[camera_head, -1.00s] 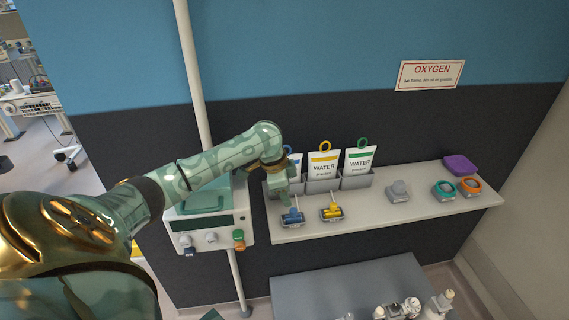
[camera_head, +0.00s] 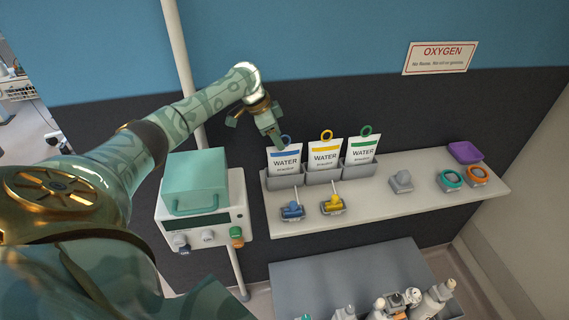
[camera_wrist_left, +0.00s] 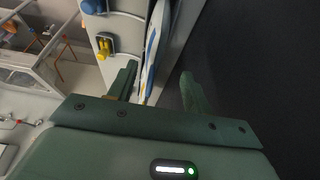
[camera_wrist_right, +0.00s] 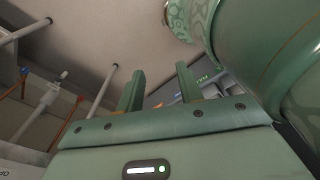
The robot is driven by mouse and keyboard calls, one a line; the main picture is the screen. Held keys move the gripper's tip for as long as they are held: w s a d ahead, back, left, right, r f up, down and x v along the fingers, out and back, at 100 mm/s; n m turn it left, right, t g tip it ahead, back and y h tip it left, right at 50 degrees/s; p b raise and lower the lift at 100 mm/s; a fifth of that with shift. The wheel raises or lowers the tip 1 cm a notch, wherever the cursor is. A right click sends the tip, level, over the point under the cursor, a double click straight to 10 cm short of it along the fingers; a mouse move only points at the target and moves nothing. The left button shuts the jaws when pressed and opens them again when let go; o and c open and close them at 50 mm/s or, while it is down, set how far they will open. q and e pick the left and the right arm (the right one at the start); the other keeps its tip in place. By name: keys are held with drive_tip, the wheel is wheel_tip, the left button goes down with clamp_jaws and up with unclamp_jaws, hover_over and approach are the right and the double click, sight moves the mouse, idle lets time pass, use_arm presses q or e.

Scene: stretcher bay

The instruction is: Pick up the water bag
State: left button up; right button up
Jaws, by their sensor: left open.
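Three white water bags stand in grey holders on the shelf in the head view: one with a blue ring and band (camera_head: 285,162), one yellow (camera_head: 324,155) and one green (camera_head: 361,150). My left gripper (camera_head: 254,124) is open and empty, just above and left of the blue bag's top. In the left wrist view, bags show edge-on (camera_wrist_left: 152,48), between and beyond the open fingers (camera_wrist_left: 158,84); I cannot tell whether any finger touches them. My right gripper (camera_wrist_right: 160,85) is open and empty in its wrist view. It is away from the bags.
The shelf (camera_head: 400,208) also carries a blue (camera_head: 292,211) and a yellow fitting (camera_head: 333,205), a grey fitting (camera_head: 401,182), two ringed pieces and a purple tray (camera_head: 464,152). A teal-topped machine (camera_head: 200,190) stands left of the shelf. A grey table (camera_head: 345,280) is below.

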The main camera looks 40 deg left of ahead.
sight(285, 161)
use_arm(q)
drive_tip(key=x, duration=0.2)
drive_tip(key=d+x, duration=0.1)
drive_tip(key=x, duration=0.1)
drive_tip(key=shift+s+d+f, duration=0.1)
drive_tip(key=shift+f, duration=0.4)
drive_tip(key=shift+r, duration=0.1)
clamp_jaws()
